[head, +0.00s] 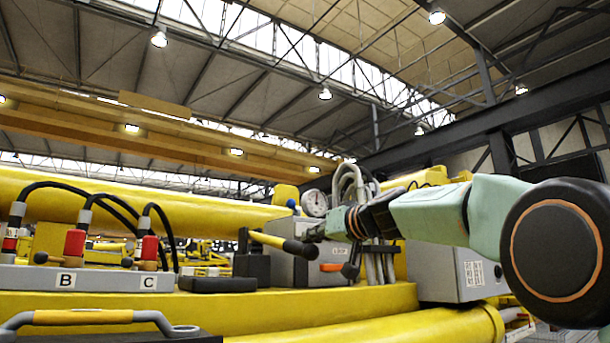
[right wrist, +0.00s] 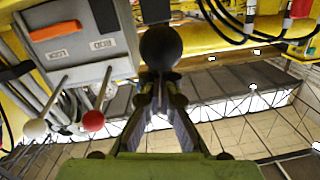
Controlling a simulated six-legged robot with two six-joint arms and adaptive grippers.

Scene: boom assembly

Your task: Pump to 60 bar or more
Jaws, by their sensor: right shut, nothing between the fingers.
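The pump lever (head: 267,239), a yellow bar with a black grip (head: 299,248), slants down to the right from a black block. A round white gauge (head: 315,203) stands behind it on the grey box (head: 285,268); its reading is too small to tell. My right gripper (head: 317,233) is at the lever's black end. In the right wrist view, a rounded black end (right wrist: 160,47), apparently that grip, lies just beyond my shut fingertips (right wrist: 159,92). Nothing is between the fingers, and I cannot tell whether they touch it. My left gripper is not in view.
The grey box has an orange handle (head: 331,267). Red-tipped (right wrist: 93,121) and white-tipped (right wrist: 33,128) levers project from it in the wrist view. At left, a grey manifold (head: 110,278) marked B and C carries red couplings (head: 75,243) and black hoses. Yellow boom parts lie below.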

